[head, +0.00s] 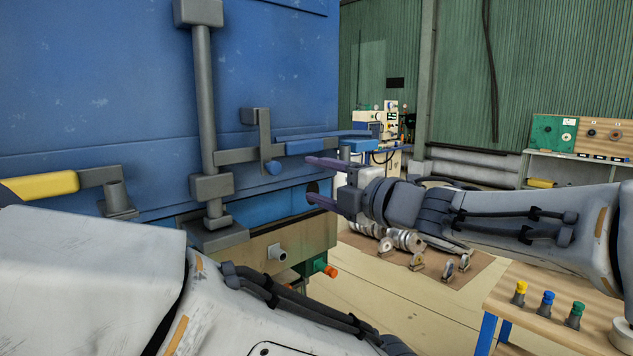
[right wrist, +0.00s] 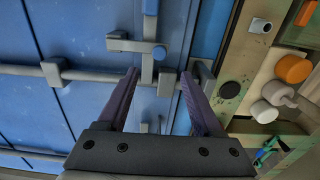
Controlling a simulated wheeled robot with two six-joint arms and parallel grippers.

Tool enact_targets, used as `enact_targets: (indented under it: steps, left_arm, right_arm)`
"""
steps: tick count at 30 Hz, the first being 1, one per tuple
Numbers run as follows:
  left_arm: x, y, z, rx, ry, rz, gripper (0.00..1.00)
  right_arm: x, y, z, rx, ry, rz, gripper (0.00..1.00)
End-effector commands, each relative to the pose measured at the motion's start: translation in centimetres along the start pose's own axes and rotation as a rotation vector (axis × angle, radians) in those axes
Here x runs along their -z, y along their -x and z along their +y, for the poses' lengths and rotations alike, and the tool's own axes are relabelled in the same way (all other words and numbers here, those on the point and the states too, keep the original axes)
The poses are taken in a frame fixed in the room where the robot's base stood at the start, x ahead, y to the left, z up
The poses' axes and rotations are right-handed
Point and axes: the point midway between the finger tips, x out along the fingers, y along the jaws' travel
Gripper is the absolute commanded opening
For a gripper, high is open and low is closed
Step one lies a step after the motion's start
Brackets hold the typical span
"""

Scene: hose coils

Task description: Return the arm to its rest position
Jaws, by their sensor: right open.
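My right arm reaches in from the right in the head view. Its gripper (head: 312,180) has two purple fingers that are spread apart and point left at the blue container (head: 100,90). In the right wrist view the open fingers (right wrist: 160,76) face the container's grey latch bar and handle (right wrist: 155,52), with nothing visibly held between them. I cannot tell how far the fingertips are from the latch. My left arm (head: 90,270) crosses the lower left of the head view; its gripper is out of frame.
A grey vertical lock rod (head: 205,100) and a yellow-ended lever (head: 45,186) stand out from the container. An orange-capped fitting (head: 326,268) sits low on its side. A wooden table (head: 545,305) with coloured plugs stands at lower right.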

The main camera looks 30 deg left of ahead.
Motion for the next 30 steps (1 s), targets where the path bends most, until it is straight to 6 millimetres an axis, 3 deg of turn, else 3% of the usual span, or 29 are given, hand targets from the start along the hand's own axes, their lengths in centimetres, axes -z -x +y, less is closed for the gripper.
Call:
enact_targets:
  steps: [13, 17, 20, 24, 26, 30]
  left_arm:
    - [0.0, 0.0, 0.0, 0.0, 0.0, 0.0, 0.5]
    - [0.0, 0.0, 0.0, 0.0, 0.0, 0.0, 0.5]
    - [0.0, 0.0, 0.0, 0.0, 0.0, 0.0, 0.5]
    - [0.0, 0.1, 0.0, 0.0, 0.0, 0.0, 0.5]
    - [0.0, 0.1, 0.0, 0.0, 0.0, 0.0, 0.5]
    - [0.0, 0.1, 0.0, 0.0, 0.0, 0.0, 0.5]
  right_arm:
    - [0.0, 0.0, 0.0, 0.001, -0.004, -0.003, 0.67]
    - [-1.3, 1.0, -1.1, 0.03, -0.1, -0.092, 0.67]
    - [-3.5, 3.7, -3.9, 0.094, -0.303, -0.273, 0.67]
    - [-5.1, 10.7, -11.3, 0.237, -0.693, -0.604, 0.67]
    - [-4.7, 13.9, -14.6, 0.3, -0.842, -0.73, 0.67]
    - [-1.5, 21.6, -21.5, 0.453, -1.151, -0.998, 0.67]
